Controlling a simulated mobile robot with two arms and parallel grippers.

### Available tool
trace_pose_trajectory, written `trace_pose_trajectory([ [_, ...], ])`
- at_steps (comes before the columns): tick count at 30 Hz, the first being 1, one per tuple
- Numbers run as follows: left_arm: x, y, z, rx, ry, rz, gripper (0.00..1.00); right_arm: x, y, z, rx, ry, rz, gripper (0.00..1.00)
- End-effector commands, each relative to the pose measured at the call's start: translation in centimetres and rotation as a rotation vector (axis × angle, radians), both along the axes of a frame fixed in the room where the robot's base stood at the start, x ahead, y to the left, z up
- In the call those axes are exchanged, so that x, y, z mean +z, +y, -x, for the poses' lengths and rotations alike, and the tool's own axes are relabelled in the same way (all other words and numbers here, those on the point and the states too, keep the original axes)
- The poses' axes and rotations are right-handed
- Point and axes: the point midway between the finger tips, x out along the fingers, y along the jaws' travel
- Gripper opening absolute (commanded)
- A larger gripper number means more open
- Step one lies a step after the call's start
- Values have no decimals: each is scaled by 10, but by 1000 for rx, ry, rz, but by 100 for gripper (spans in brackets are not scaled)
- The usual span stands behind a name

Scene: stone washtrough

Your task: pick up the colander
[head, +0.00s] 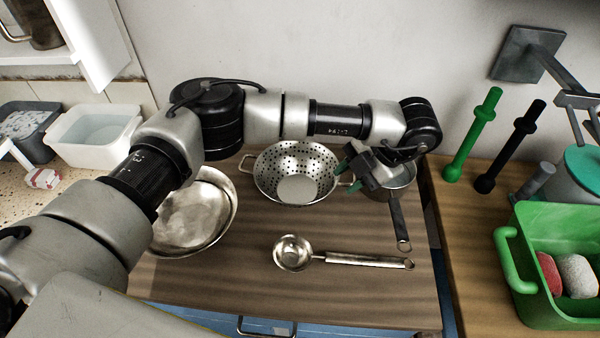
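The colander (297,188) is a shiny metal bowl with many small holes and a loop handle on each side. It stands upright on the wooden worktop (230,285), near the wall. My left gripper (346,174) is at the colander's right side, by its right handle. Its green-tipped fingers point left toward the rim and look apart, with nothing seen held between them. I cannot tell whether a finger touches the handle. My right gripper is not in view.
A metal pan (398,190) lies partly under my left gripper. A ladle (293,253) lies in front, and a large metal basin (195,215) is left of the colander. A green tub (545,250) stands at right. The front worktop is mostly clear.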

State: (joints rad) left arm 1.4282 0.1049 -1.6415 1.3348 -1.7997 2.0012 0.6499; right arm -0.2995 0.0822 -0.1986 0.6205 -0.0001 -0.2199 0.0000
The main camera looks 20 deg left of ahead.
Motion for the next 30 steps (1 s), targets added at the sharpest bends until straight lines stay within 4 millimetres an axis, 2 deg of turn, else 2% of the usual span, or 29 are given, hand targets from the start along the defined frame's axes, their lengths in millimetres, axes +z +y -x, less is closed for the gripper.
trace_pose_trajectory([
  [7, -32, 23, 2, 7, 0, -16, 34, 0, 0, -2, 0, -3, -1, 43],
  [14, -47, 32, 3, 4, -2, -14, 34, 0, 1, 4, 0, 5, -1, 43],
  [21, -78, 49, 4, 6, 2, -13, 34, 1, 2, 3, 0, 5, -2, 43],
  [25, -88, 56, 5, 5, -1, -12, 34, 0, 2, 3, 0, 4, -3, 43],
  [30, -89, 57, 4, 4, -4, -13, 34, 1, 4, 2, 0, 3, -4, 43],
])
